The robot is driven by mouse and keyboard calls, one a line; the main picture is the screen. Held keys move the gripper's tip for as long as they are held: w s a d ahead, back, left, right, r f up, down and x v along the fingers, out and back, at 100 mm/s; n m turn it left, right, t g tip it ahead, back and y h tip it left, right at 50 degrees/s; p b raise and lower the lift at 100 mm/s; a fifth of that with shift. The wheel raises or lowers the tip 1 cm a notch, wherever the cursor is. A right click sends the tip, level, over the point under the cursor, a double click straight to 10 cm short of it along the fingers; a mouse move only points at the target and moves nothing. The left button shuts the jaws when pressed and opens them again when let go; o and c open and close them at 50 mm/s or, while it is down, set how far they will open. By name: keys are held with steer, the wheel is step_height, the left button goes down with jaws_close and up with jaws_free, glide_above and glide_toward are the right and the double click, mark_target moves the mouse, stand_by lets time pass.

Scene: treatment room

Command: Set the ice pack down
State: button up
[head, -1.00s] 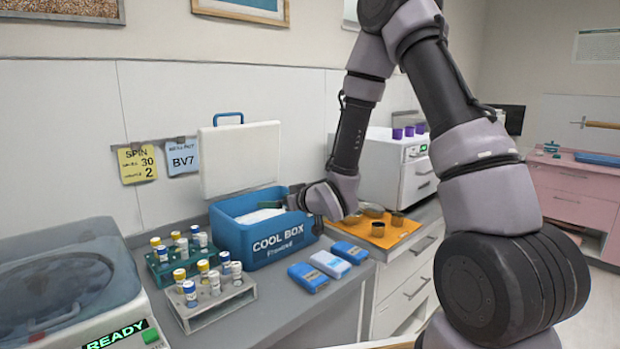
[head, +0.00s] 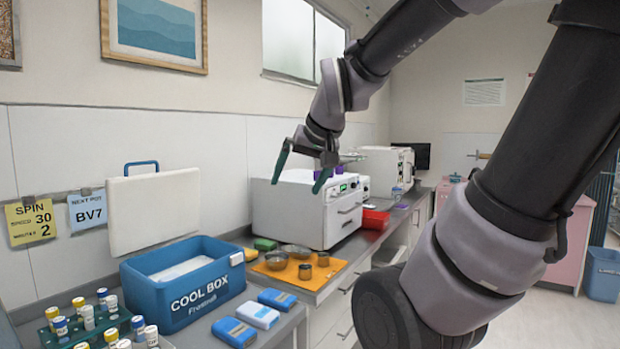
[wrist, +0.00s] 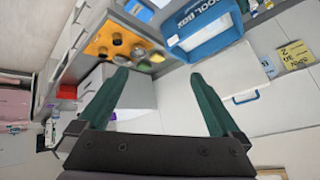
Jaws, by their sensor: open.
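Three ice packs lie side by side on the grey counter in front of the cool box: a blue one (head: 233,332), a paler blue-and-white one (head: 258,316) and another blue one (head: 277,299). The blue cool box (head: 168,303) stands open, with a white surface inside and its white lid (head: 152,212) upright behind. My gripper (head: 297,187) is open and empty, high above the counter and to the right of the cool box, in front of the white machine. In the wrist view its green fingers (wrist: 160,75) are spread, with the cool box (wrist: 208,42) beyond them.
An orange mat (head: 268,271) with metal bowls and small pots lies right of the cool box. A white machine (head: 300,212) stands behind it, with a red tray (head: 375,219) further right. Racks of capped vials (head: 85,324) stand at the lower left.

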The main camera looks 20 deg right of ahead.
steer(key=s+r+m, duration=0.1)
steer(key=s, duration=0.5)
steer(key=shift+s+r+g+y, duration=0.15)
steer(key=shift+s+g+y, duration=0.15)
steer(key=shift+g+y, duration=0.1)
